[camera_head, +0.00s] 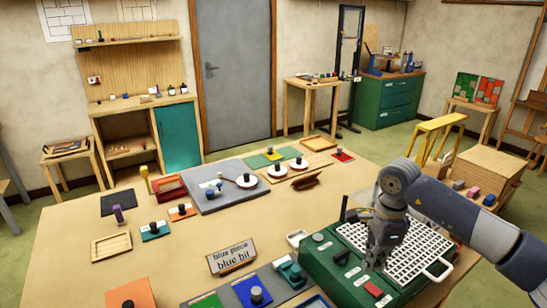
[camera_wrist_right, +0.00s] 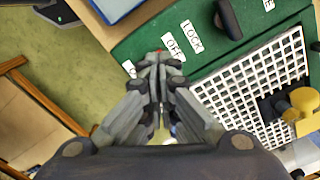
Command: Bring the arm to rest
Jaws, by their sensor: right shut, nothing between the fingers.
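My right arm (camera_head: 460,208) comes in from the right over the table. My right gripper (camera_head: 378,262) points down over the green machine (camera_head: 322,262), near the edge of its white grid (camera_head: 422,248). In the right wrist view the gripper (camera_wrist_right: 158,62) has its fingers together with nothing between them. Below it are the green machine's labels (camera_wrist_right: 192,36), reading LOCK and OFF, and the white grid (camera_wrist_right: 240,85). The gap between fingertips and machine is hard to judge. My left gripper is not in view.
A sign reading "blue piece blue bit" (camera_head: 231,257) stands on the wooden table (camera_head: 75,255). Blue (camera_head: 243,283) and green plates lie by the green machine. A grey board (camera_head: 228,197) holds white discs. A yellow part (camera_wrist_right: 302,108) sits at the grid. Bare tabletop lies left of the sign.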

